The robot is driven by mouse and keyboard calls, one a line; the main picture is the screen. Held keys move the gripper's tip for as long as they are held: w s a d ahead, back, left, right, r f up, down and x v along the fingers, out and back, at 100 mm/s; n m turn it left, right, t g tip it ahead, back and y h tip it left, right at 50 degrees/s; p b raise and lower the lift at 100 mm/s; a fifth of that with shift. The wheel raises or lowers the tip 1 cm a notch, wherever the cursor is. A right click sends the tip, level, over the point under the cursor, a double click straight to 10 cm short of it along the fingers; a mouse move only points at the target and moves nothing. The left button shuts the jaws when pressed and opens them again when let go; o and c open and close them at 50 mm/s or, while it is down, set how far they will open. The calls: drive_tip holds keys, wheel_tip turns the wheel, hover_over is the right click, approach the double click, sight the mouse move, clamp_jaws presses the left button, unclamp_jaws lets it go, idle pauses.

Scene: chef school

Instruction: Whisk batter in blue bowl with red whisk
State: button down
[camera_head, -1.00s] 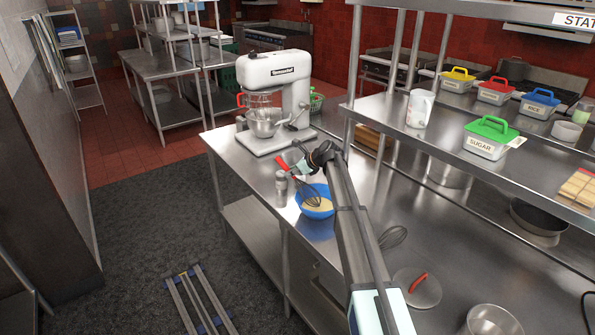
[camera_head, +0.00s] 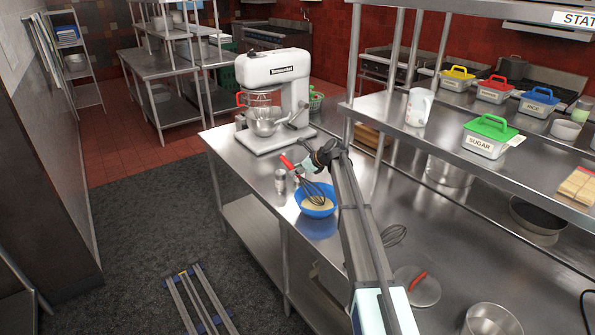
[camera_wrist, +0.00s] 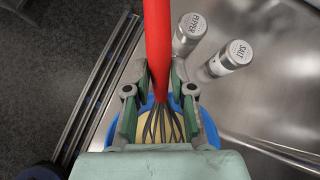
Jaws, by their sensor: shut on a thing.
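A blue bowl (camera_head: 329,212) with pale batter (camera_head: 318,202) stands on the steel counter. My gripper (camera_head: 304,169) is above the bowl, shut on the red whisk. The whisk's red handle (camera_head: 287,162) sticks out up and left of the jaws, and its wire head (camera_head: 314,191) points down into the bowl, over or in the batter. In the wrist view, my gripper (camera_wrist: 160,95) has its fingers on both sides of the whisk, with the red handle (camera_wrist: 157,45) toward the top. The blue rim (camera_wrist: 208,128) and the batter show below, partly hidden by the gripper.
Pepper (camera_wrist: 190,33) and salt (camera_wrist: 231,58) shakers stand close to the bowl. A white stand mixer (camera_head: 275,95) is behind. A lid with a red handle (camera_head: 416,288) and a metal bowl (camera_head: 491,320) lie at the front right. A shelf (camera_head: 420,145) overhangs the counter.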

drive_tip(key=shift+r, duration=0.1)
wheel_tip(320, 180, up, 10)
drive_tip(key=shift+r, duration=0.2)
idle(0.8)
drive_tip(key=shift+d, duration=0.1)
idle(0.3)
